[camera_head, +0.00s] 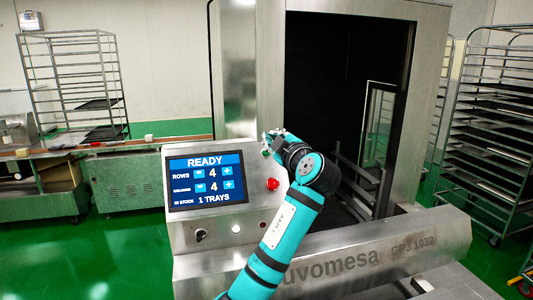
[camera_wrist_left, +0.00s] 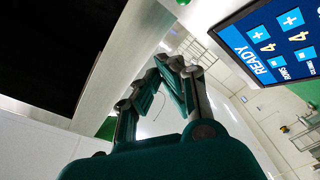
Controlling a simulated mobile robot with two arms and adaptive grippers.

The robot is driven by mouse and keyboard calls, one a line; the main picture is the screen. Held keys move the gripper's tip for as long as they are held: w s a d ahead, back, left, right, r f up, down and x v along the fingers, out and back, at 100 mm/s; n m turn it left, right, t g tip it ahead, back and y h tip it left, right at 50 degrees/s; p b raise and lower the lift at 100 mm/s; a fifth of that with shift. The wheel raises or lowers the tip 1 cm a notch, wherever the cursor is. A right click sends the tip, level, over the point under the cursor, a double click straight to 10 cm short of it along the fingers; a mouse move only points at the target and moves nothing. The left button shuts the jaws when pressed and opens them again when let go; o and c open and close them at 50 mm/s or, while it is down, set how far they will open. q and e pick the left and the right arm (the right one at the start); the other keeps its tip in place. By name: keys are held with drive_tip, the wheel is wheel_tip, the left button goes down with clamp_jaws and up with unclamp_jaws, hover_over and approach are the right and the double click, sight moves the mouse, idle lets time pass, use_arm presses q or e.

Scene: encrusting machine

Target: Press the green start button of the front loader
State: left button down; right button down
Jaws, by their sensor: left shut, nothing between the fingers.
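The front loader's sloped steel control panel (camera_head: 220,220) carries a lit screen (camera_head: 206,182) reading READY, with rows 4 and columns 4. A red button (camera_head: 272,184) sits right of the screen. No green start button can be made out; part of the panel is hidden behind my left arm. My left gripper (camera_head: 268,143) is at the panel's upper edge, above the red button. In the left wrist view its fingers (camera_wrist_left: 170,64) come together and are empty, with the screen (camera_wrist_left: 275,42) to their right. My right gripper is not in view.
A black knob (camera_head: 200,235) and a small pale round control (camera_head: 236,228) sit low on the panel. The loader's dark opening (camera_head: 335,90) is behind my left arm. Tray racks (camera_head: 72,85) stand at the left and another rack (camera_head: 495,120) at the right.

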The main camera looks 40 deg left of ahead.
sight(266, 153)
use_arm(q)
drive_tip(key=shift+f, duration=0.1)
drive_tip(key=w+a+f, duration=0.2)
drive_tip(key=w+a+f+b, duration=0.1)
drive_tip(key=w+a+f, duration=0.1)
drive_tip(key=a+f, duration=0.1)
drive_tip(key=shift+w+a+b, duration=0.2)
drive_tip(key=shift+w+b, duration=0.1)
drive_tip(key=shift+w, duration=0.05)
idle(0.6)
idle(0.9)
drive_tip(key=shift+w+a+f+b, duration=0.2)
drive_tip(key=shift+a+f+b, duration=0.1)
drive_tip(key=shift+b, duration=0.5)
